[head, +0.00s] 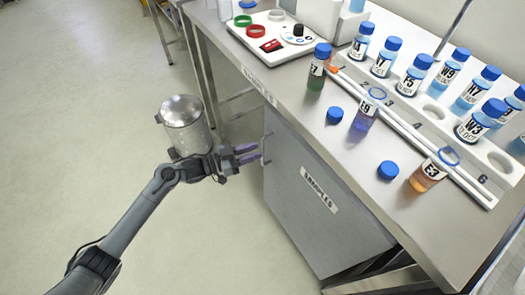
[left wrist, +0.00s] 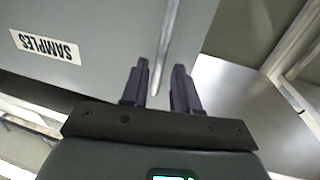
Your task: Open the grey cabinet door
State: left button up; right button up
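The grey cabinet door (head: 300,200), labelled SAMPLES, is under the bench and looks closed. Its vertical bar handle (head: 266,148) is near the door's left edge. My left gripper (head: 248,154) is at the handle, with its dark purple-grey fingers pointing toward it. In the left wrist view the door (left wrist: 90,50) fills the upper left. There the handle bar (left wrist: 168,45) runs down to between the two parted fingers of my left gripper (left wrist: 160,88). I cannot tell whether either finger touches the bar. My right gripper is not in view.
A silver lidded canister (head: 185,125) stands just behind my left wrist. The floor (head: 75,120) to the left is clear.

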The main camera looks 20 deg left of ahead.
pick_arm(q)
jog(key=shift+b+x, duration=0.65)
jog(key=shift+x, duration=1.35)
grip_shut()
